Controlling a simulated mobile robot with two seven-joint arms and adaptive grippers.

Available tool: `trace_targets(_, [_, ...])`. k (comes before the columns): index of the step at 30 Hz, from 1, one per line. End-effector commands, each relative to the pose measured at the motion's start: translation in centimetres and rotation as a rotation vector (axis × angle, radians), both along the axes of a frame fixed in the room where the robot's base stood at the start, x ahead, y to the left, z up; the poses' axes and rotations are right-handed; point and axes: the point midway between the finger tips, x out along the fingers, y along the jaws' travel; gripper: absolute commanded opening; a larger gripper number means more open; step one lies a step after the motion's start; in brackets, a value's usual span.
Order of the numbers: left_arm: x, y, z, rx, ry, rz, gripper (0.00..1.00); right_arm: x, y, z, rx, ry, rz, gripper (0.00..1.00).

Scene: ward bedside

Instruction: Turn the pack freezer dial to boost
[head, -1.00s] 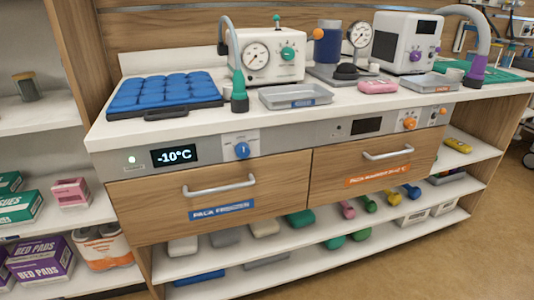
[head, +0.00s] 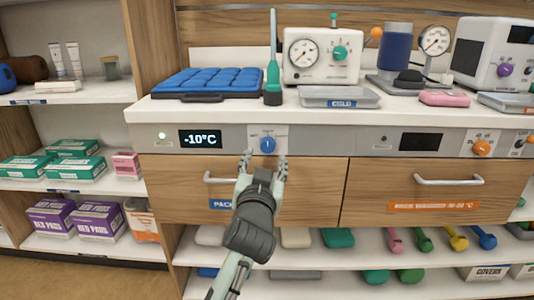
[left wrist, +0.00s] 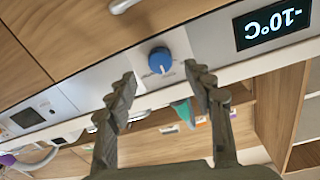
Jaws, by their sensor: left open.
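The blue pack freezer dial (head: 267,145) sits on the grey control strip above the left drawer. The display (head: 200,139) to its left reads -10°C. My left gripper (head: 263,160) is open and empty, with its fingertips just below and to either side of the dial in the head view. In the left wrist view the dial (left wrist: 160,60) shows upside down, just beyond the gap between the open fingers (left wrist: 161,82). I cannot tell whether they touch the panel. The pack freezer drawer (head: 175,185) is closed, its label partly hidden by my arm. My right gripper is not in view.
A second panel with an orange dial (head: 482,148) is to the right, above another closed drawer (head: 380,205). The drawer handle (head: 215,179) lies close to my left gripper. The counter above holds a blue pack tray (head: 180,97) and a grey tray (head: 340,104).

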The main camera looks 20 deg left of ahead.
Motion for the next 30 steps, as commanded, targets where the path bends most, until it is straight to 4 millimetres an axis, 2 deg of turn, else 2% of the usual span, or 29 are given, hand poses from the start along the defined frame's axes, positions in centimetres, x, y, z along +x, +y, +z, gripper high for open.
trace_targets(3, [2.1,0.5,0.1,0.003,0.0,0.0,0.52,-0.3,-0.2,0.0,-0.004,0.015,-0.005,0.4])
trace_targets(9, [4.4,1.0,-0.1,0.003,0.002,-0.001,0.52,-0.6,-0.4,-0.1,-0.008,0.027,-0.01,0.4])
trace_targets(20, [5.1,1.2,-0.2,0.0,0.003,-0.001,0.52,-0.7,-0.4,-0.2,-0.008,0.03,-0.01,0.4])
trace_targets(30, [5.1,1.1,-0.2,0.0,0.003,-0.001,0.11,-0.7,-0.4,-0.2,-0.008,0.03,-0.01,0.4])
